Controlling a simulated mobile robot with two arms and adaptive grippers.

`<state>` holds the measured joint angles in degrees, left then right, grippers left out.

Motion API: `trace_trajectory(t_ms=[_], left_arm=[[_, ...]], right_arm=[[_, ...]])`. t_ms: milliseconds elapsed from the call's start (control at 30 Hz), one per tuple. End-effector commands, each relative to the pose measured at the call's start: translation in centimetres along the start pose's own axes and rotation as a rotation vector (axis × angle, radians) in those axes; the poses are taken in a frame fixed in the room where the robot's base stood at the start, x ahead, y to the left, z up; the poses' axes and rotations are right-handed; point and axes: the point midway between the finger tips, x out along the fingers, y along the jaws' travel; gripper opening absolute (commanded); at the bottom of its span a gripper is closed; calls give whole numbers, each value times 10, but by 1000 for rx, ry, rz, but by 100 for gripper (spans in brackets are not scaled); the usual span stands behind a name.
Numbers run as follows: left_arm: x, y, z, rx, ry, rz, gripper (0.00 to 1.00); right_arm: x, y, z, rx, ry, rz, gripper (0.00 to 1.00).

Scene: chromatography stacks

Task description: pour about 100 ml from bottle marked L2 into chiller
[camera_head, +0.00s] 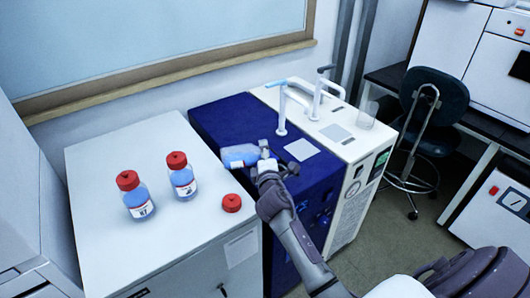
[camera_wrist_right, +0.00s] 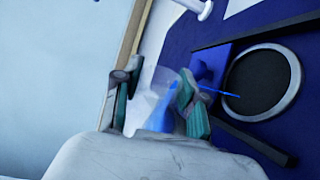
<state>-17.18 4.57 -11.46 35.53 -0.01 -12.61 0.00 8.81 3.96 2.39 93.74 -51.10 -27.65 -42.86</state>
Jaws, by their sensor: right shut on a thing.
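My right gripper (camera_head: 264,160) is shut on an uncapped clear bottle (camera_head: 238,155) with blue liquid. The bottle lies tipped on its side in the air above the dark blue chiller (camera_head: 228,115). In the right wrist view the bottle (camera_wrist_right: 160,92) sits between the two fingers (camera_wrist_right: 157,92). A thin blue streak of liquid runs from near the bottle toward a round dark opening (camera_wrist_right: 262,83) with a grey rim, ending over its left part. The held bottle's label cannot be read. A loose red cap (camera_head: 231,203) lies on the white cabinet. My left gripper is not in view.
Two red-capped bottles (camera_head: 138,200) (camera_head: 182,181) stand on the white cabinet (camera_head: 110,155) to the left. A white unit (camera_head: 352,150) with pipe fittings (camera_head: 281,115) and a clear beaker (camera_head: 367,115) adjoins the chiller. A dark chair (camera_head: 437,95) stands at right.

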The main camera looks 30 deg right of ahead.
Motion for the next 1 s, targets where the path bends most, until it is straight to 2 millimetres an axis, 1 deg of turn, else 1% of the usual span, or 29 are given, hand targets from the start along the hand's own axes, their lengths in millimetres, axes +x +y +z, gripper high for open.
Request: trace_trajectory(t_ms=[33, 133, 233, 367, 733, 867, 1000], left_arm=[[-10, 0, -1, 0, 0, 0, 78], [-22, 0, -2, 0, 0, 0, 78], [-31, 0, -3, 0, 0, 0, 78], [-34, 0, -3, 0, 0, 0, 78], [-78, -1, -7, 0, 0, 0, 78], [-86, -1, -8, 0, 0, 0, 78], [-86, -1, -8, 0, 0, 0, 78]], right_arm=[[0, 11, 0, -23, 0, 4, 0], [-1, 22, -1, -91, -6, 5, 0], [-1, 28, -2, -157, -10, 4, 0], [-1, 31, -3, -199, -14, 4, 0], [-4, 67, -4, -416, -28, 3, 0], [-4, 72, -5, -472, -32, 3, 0], [-4, 71, -6, -488, -33, 3, 0]])
